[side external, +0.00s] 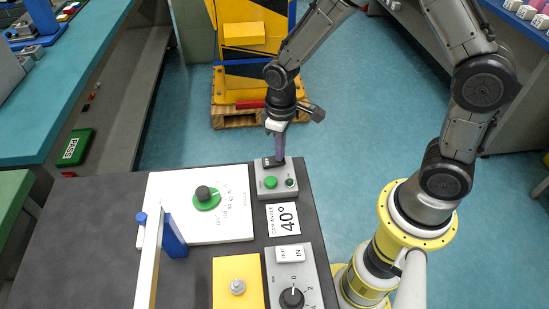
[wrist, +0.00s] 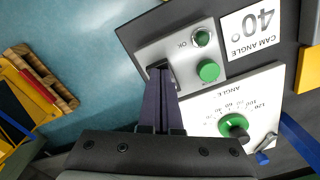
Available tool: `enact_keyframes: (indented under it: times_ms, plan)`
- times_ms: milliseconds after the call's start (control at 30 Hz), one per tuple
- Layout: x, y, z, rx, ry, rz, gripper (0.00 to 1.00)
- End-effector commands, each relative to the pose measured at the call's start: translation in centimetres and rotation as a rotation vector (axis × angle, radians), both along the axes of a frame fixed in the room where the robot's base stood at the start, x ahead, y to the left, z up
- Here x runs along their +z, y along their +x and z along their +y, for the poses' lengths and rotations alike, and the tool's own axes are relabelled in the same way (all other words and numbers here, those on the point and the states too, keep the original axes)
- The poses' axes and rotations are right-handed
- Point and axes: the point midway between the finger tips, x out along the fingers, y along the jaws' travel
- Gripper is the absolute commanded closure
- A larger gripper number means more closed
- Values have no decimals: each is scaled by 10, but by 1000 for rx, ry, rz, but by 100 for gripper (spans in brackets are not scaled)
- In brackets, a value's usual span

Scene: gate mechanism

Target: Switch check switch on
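The check switch box (side external: 277,183) is a grey box at the back right of the dark table. It carries a bright green round button (side external: 270,182) and a small dark green lamp (side external: 290,183), marked OK in the wrist view (wrist: 202,37). A black switch part (side external: 267,163) sits at the box's far end, mostly hidden by my fingers. My gripper (side external: 279,158) points down at this end. In the wrist view its two dark fingers (wrist: 160,76) lie side by side, shut, with their tips at the black part. Contact, and whether anything is between them, cannot be told.
A white plate with a green-based dial (side external: 205,197) lies left of the box. A "40°" cam angle card (side external: 283,218) and a grey knob panel (side external: 291,275) lie nearer the camera. A white bar with blue parts (side external: 150,260) stands at the front left.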

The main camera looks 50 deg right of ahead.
Motion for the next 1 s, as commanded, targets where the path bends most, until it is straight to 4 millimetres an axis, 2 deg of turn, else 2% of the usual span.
enact_keyframes:
  times_ms: [533, 1000]
  plan:
    - [-6, 1, 0, 0, 1, -2, 100]
    - [27, 1, 0, 0, 1, -3, 100]
